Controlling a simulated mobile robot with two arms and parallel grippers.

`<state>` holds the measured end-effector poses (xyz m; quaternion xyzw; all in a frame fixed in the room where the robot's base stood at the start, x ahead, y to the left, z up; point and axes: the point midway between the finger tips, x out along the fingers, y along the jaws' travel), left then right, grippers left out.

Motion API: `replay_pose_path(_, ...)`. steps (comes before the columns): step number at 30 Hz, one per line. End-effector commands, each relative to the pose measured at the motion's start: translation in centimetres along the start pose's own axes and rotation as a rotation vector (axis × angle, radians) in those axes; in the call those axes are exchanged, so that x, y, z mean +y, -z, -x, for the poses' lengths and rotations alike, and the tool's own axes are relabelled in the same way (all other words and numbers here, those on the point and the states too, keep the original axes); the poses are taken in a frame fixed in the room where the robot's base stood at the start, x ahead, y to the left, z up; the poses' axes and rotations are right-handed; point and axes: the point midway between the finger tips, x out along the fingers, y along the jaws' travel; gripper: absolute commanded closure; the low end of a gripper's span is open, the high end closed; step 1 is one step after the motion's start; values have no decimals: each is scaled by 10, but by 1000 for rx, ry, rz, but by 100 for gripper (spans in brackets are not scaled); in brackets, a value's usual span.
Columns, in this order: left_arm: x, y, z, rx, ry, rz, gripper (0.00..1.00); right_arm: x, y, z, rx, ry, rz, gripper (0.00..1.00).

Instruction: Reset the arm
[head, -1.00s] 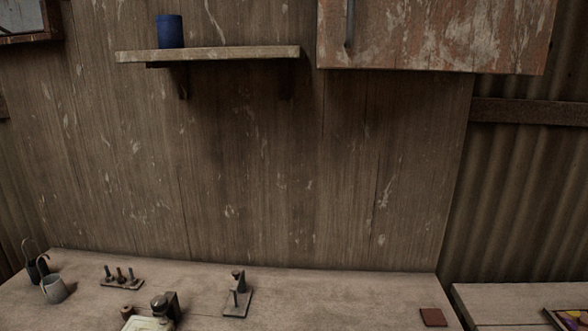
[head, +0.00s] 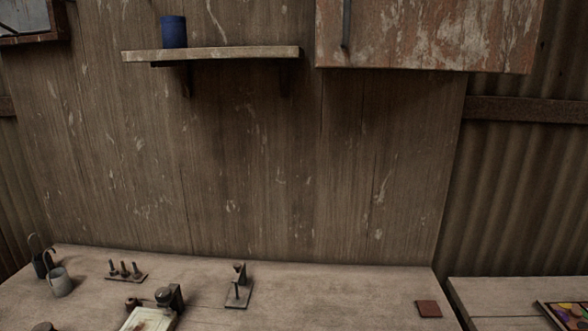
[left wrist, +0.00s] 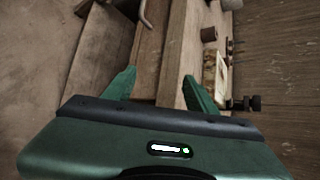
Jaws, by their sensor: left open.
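My left gripper (left wrist: 160,88) shows in the left wrist view with its two green fingers spread apart and nothing between them. Beyond the fingers are the wooden edges of furniture, and the gripper looks clear of them. Neither of my grippers shows in the head view, and my right gripper is in no view. On the table (head: 340,290) in the head view stand a dark metal device (head: 170,297) beside a pale plate (head: 148,319) and a small metal stand (head: 238,289). A red-brown tile (head: 428,309) lies at the table's right end.
A tray of coloured pieces (head: 566,314) is on the right-hand table. A shelf (head: 215,54) with a blue cup (head: 173,32) and a cabinet (head: 420,35) hang above. The table's middle right is clear.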

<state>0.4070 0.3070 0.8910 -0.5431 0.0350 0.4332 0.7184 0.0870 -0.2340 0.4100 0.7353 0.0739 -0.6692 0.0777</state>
Motion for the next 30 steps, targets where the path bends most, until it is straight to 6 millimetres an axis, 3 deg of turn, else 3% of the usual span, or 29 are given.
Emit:
replay_pose_path(3, 40, 8, 14, 98, -174, 332, 43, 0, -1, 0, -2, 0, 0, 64)
replay_pose_path(7, 73, 21, 35, 160, -367, 635, 43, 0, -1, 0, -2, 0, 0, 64)
replay_pose_path(12, 101, 34, 66, 184, -580, 902, 43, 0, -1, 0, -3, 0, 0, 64)
replay_pose_path(20, 129, 47, 114, 153, -869, 1182, 43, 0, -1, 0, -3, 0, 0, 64)
replay_pose_path(30, 185, 93, 61, 124, -901, 1166, 43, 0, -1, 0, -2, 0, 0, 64)
